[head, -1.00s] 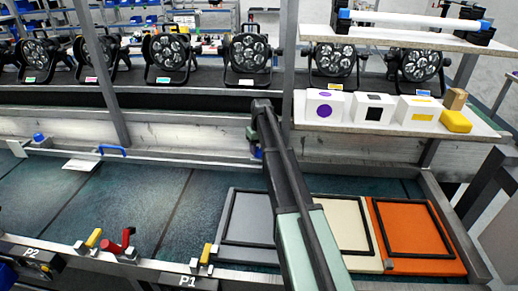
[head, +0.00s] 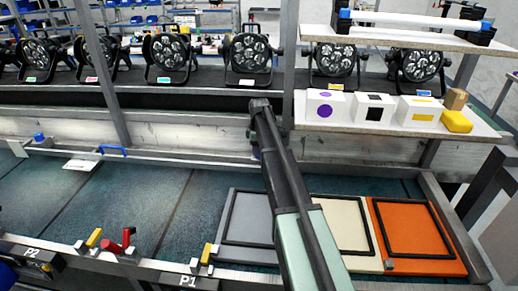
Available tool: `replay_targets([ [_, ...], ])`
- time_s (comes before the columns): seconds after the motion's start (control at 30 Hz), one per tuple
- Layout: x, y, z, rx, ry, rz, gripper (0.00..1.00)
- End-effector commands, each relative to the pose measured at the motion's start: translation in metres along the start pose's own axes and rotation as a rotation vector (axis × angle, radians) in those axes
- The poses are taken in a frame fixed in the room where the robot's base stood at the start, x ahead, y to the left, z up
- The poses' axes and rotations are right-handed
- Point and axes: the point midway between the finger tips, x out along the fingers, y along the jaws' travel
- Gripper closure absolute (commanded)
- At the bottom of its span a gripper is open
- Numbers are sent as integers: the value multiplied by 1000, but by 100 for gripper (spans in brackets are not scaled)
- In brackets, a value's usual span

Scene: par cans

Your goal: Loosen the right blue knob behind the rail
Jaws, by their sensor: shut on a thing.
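The rail (head: 190,163) runs along the back of the teal work surface. My gripper (head: 255,151) is at the rail, mostly hidden behind my own arm link, and its fingers barely show. It is shut on the right blue knob, of which at most a small bluish sliver shows beside the arm. The left blue knob (head: 38,137) stands free at the far left end of the rail. A blue handle (head: 111,150) sits on the rail between the two knobs.
Grey, cream and orange framed panels (head: 412,237) lie at the right front. A shelf with marked white boxes (head: 325,105) overhangs the right side. Upright posts (head: 100,75) stand behind. The left work surface is mostly clear.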

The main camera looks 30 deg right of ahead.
Motion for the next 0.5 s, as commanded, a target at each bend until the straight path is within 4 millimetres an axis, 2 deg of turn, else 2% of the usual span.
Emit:
replay_targets([
  [0.2, 0, -1, 0, -157, -9, -1, 81],
  [0.5, 0, -1, 0, -279, -16, -1, 81],
])
